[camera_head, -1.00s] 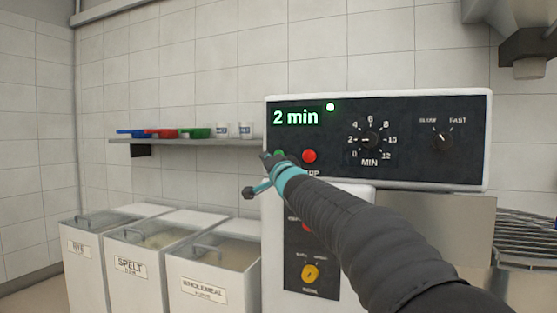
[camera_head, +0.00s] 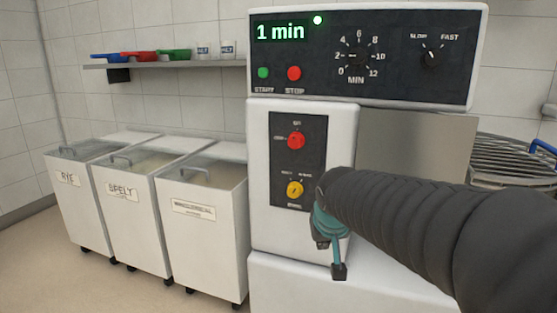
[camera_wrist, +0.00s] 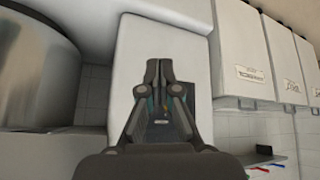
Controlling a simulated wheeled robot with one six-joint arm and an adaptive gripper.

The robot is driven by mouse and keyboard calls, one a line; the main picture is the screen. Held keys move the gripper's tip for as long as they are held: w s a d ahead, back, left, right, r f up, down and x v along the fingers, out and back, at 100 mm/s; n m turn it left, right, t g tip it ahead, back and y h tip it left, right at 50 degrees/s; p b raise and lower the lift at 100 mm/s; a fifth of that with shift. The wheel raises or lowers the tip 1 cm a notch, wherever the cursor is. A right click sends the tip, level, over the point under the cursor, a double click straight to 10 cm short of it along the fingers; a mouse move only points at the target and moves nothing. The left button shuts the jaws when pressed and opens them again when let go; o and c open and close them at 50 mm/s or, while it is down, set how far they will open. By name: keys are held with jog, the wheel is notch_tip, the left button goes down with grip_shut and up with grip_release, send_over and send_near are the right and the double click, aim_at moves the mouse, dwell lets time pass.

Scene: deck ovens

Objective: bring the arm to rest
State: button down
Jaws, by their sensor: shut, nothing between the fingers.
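My gripper (camera_head: 319,240) is in front of the white machine's lower body, below and right of its yellow knob (camera_head: 294,189). In the wrist view its two fingers (camera_wrist: 166,66) are together, with nothing between them. My dark sleeved arm (camera_head: 420,220) reaches in from the right and hides part of the machine front. The control panel (camera_head: 400,85) reads "1 min" with a lit green lamp (camera_head: 318,20). Its green START button (camera_head: 263,72) and red STOP button (camera_head: 294,73) are uncovered.
Flour bins labelled RYE (camera_head: 67,180), SPELT (camera_head: 121,190) and a third (camera_head: 194,209) stand left. A wall shelf (camera_head: 170,65) holds coloured scoops and two cups. A wire guard (camera_head: 505,155) is at right. A large metal bowl (camera_wrist: 32,75) shows in the wrist view.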

jog(key=s+d+f, duration=0.2)
jog(key=s+d, duration=0.1)
jog(key=s, duration=0.8)
jog(key=s+d+f+m+g, duration=0.1)
jog(key=s+d+f, duration=0.1)
jog(key=s, duration=1)
jog(key=shift+d+f, duration=0.3)
jog(key=shift+d, duration=0.2)
dwell(0.9)
